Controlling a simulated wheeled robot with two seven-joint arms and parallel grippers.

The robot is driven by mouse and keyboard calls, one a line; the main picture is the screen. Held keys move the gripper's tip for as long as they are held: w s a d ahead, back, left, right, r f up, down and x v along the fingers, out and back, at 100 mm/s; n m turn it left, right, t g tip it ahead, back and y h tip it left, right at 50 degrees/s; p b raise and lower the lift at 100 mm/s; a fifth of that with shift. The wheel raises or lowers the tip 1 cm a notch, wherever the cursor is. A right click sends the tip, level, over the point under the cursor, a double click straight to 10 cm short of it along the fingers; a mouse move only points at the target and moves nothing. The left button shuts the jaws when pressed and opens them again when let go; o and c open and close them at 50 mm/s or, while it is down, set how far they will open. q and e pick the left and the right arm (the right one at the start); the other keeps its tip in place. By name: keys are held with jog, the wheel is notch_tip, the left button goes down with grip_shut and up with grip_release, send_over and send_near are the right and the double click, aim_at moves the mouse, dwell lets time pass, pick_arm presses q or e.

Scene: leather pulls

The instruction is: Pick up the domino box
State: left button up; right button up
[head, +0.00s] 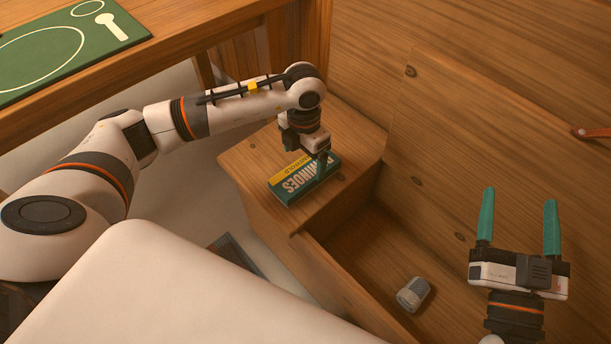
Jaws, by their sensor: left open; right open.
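The domino box (287,188) is a flat dark green box with a yellow band and white lettering. It lies on the wooden ledge (248,153) beside the open compartment. My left gripper (324,167) points down over the right end of the box, its teal fingers at the box. The fingers are partly hidden by the wrist, and I cannot tell whether they touch the box. My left gripper is open. My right gripper (519,222) is open and empty, its two teal fingers pointing up in the picture at the right, away from the box.
A table with a green placemat (62,47) is at upper left.

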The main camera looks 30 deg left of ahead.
aim_at(306, 170)
pick_arm(q)
jog(key=shift+f, duration=0.6)
jog(key=f+b, duration=0.1)
jog(key=f, duration=0.1)
jog(key=f+b, duration=0.1)
jog(key=f, duration=0.1)
jog(key=shift+d, duration=0.2)
jog(key=shift+f, duration=0.2)
pick_arm(e)
jog(key=s+r+t+y, duration=0.2)
jog(key=s+r+t, duration=0.2)
jog(key=r+t, duration=0.1)
jog(key=shift+s+r+t, duration=0.25)
jog(key=shift+r+t, duration=0.15)
jog(key=shift+r, duration=0.45)
pick_arm(q)
jog(key=shift+c, duration=0.5)
jog(key=c, duration=1.1)
jog(key=shift+r, duration=0.1)
jog(key=shift+c, duration=0.2)
